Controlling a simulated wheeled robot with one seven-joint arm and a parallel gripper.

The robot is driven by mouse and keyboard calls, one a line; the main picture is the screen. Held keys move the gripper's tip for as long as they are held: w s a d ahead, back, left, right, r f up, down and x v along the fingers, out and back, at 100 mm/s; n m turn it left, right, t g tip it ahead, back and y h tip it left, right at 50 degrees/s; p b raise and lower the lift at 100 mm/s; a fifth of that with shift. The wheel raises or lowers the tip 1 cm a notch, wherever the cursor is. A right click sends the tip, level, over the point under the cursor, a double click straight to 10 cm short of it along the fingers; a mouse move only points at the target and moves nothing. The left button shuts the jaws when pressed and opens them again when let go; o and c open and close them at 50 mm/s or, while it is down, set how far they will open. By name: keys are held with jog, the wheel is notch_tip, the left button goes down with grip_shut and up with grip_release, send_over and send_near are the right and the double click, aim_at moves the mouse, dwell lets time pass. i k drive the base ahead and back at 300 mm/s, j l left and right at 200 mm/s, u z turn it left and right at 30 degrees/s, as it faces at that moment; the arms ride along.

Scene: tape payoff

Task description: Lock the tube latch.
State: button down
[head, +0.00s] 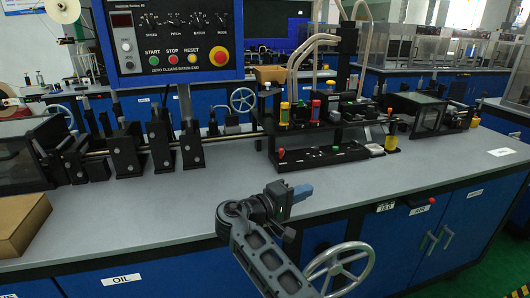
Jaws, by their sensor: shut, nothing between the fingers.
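My gripper (302,192) is in the lower middle of the head view, at the end of my dark arm, over the front part of the grey bench (195,213). Its blue fingers point right and are closed together with nothing between them. I cannot make out the tube latch for certain. A black machine unit (330,118) stands on the bench beyond my gripper, with clear tubes (312,42) arching over it and small red, yellow and orange parts on it. My gripper is apart from this unit.
A control panel (172,38) with buttons and a red emergency stop hangs at upper left. A row of black blocks (160,138) lines the bench. A cardboard box (22,224) sits at left. A handwheel (347,268) is in front of the blue cabinets. The bench's right front is mostly clear.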

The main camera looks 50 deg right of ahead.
aim_at(282, 151)
jog(key=i, duration=0.95)
